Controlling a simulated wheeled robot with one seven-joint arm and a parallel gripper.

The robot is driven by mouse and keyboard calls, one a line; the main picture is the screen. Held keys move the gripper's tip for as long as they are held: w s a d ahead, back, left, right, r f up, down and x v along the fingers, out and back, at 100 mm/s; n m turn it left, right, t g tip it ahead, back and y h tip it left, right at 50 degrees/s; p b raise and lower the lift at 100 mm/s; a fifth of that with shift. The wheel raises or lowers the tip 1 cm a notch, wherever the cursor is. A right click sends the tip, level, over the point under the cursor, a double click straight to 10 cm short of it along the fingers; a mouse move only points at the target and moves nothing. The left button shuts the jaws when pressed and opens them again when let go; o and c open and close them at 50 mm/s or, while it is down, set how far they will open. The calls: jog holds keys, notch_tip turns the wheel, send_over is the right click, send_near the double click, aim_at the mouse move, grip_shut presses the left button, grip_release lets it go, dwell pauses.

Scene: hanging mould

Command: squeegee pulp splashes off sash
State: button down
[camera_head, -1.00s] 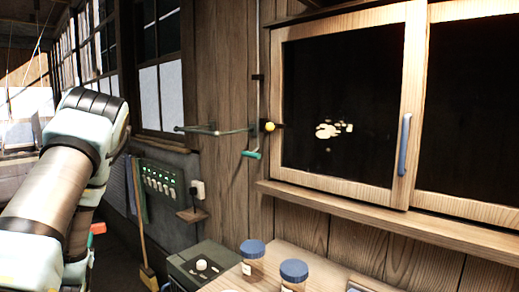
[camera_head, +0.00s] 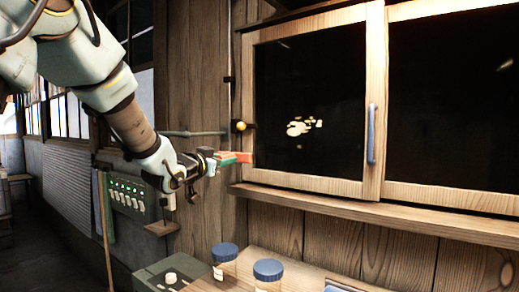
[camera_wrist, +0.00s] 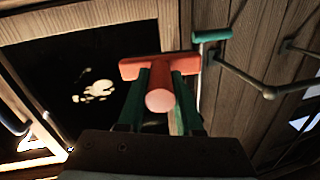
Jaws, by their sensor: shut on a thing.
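The pulp splashes (camera_head: 303,127) are a cluster of cream blotches on the dark pane of the left sash (camera_head: 310,100), which has a pale wooden frame. They also show in the wrist view (camera_wrist: 95,91). My gripper (camera_head: 217,164) is at the left edge of the sash frame, left of and lower than the splashes. In the wrist view its green fingers (camera_wrist: 158,95) are shut around the handle of a red-orange squeegee (camera_wrist: 160,66), whose crosswise head points away from me. The squeegee head (camera_head: 243,157) looks close to the frame; contact cannot be told.
A blue pull handle (camera_head: 372,134) stands on the sash's right stile. A wooden sill (camera_head: 300,202) juts out below. Two blue-lidded jars (camera_head: 268,271) stand on the bench.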

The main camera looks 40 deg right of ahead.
jog(key=s+d+r+m+g+h+b, duration=0.1)
jog(key=s+d+r+g, duration=0.15)
jog(key=s, duration=0.25)
jog(key=s+d+r+m+g, duration=0.1)
jog(key=s+d+r, duration=0.15)
jog(key=s, duration=0.25)
jog(key=shift+t, duration=0.25)
jog(key=shift+r+p+x, duration=0.1)
jog(key=shift+r+x, duration=0.05)
jog(key=shift+x, duration=0.8)
jog(key=shift+r+p+x, duration=0.15)
jog(key=shift+r+x, duration=0.05)
jog(key=shift+x, duration=0.8)
jog(key=shift+r+p+x, duration=0.1)
jog(key=shift+r+x, duration=0.05)
jog(key=shift+x, duration=0.8)
jog(key=shift+x, duration=0.8)
